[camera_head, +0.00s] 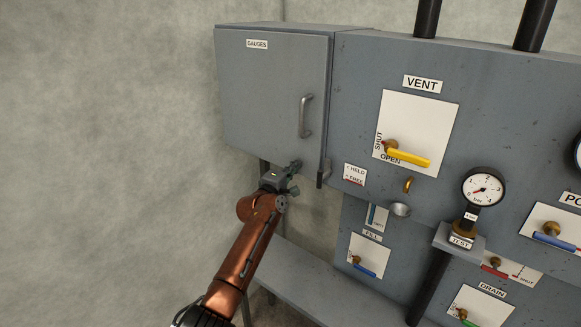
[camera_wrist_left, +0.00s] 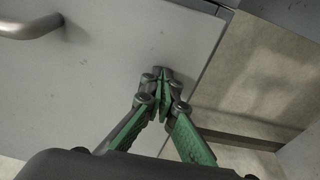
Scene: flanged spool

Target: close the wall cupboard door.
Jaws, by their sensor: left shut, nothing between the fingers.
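The wall cupboard door (camera_head: 270,95) is a grey panel labelled GAUGES with a metal bar handle (camera_head: 306,116) near its right edge. It looks shut or nearly shut; I cannot tell if it sits flush. My left gripper (camera_head: 295,166) is at the door's lower edge, below and left of the handle. In the left wrist view the fingers (camera_wrist_left: 162,76) are together and empty, over the door face (camera_wrist_left: 100,75); whether they touch it is unclear. The handle shows at that view's upper left (camera_wrist_left: 30,28). My right gripper is not in view.
A grey panel (camera_head: 365,75) adjoins the cupboard on the right, with a yellow VENT lever (camera_head: 408,158), a pressure gauge (camera_head: 484,188) and other levers. A grey ledge (camera_head: 320,285) runs below. Bare concrete wall (camera_head: 110,120) fills the left.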

